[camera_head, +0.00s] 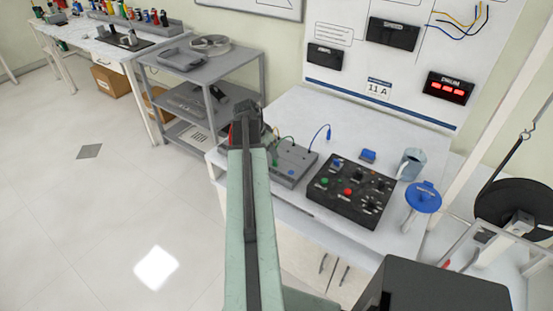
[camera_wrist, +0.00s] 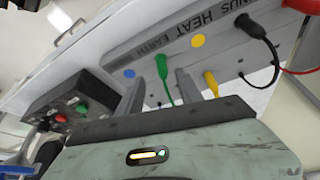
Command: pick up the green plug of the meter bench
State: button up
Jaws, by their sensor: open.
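The green plug (camera_wrist: 162,68) stands in the grey panel of the meter bench (camera_wrist: 163,48) in the wrist view, with a thin green lead trailing from it. My gripper (camera_wrist: 160,85) is open, and the green plug shows between its two fingers, with gaps on both sides. I cannot tell whether the fingers reach past it in depth. In the head view my arm ends at my gripper (camera_head: 246,122), beside the grey bench unit (camera_head: 291,165); the green plug is hidden there.
A yellow plug (camera_wrist: 211,82) stands close right of the right finger. A black plug (camera_wrist: 255,30) and a red plug (camera_wrist: 300,6) are farther right. A black control box (camera_wrist: 75,105) is left.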

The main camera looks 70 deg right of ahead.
aim_at(275, 164)
jog(key=b+x, duration=0.5)
jog(key=x, duration=0.2)
jog(key=shift+d, duration=0.2)
jog(key=shift+r, duration=0.15)
jog(key=shift+c, duration=0.3)
grip_shut()
